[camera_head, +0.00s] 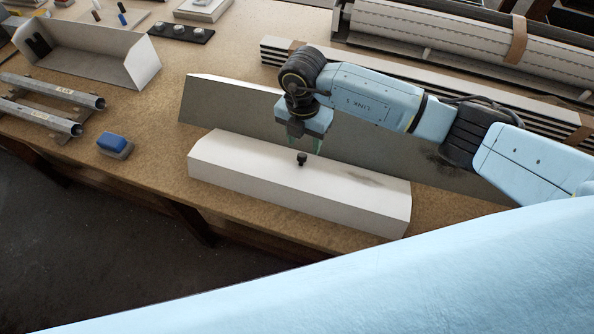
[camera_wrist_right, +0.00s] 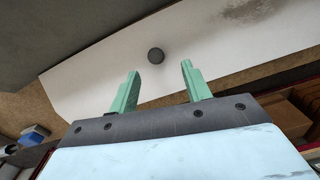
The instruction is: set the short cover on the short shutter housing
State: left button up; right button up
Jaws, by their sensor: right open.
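A long white cover with a slanted face (camera_head: 245,168) lies on the table, with a black knob (camera_head: 301,159) on top. I cannot tell whether this is the short cover. It also fills the middle of the wrist view (camera_wrist_right: 215,45), knob included (camera_wrist_right: 155,56). My right gripper (camera_head: 304,145) is open and empty just above and behind the knob; its green fingers (camera_wrist_right: 161,70) stand apart, with the knob ahead of the gap. A long grey panel (camera_head: 225,100) stands behind the cover, partly hidden by my arm; I cannot tell whether it belongs to a housing. My left gripper is out of view.
An open white channel (camera_head: 90,48) stands at the back left. Metal tubes (camera_head: 45,112) and a blue block (camera_head: 112,142) lie left. Stacked profiles (camera_head: 440,85) and a strapped white roll (camera_head: 440,35) fill the back right. Bare table lies left of the panel.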

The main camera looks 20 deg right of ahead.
aim_at(302, 155)
notch_tip(302, 155, down, 2)
jog(key=shift+a+f, duration=0.1)
notch_tip(302, 155, down, 3)
jog(key=shift+w+f+p, duration=0.15)
jog(key=shift+p, duration=0.25)
jog(key=shift+f, duration=0.2)
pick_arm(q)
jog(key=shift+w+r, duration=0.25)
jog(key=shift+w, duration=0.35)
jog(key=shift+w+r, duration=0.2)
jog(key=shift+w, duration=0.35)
pick_arm(e)
grip_shut()
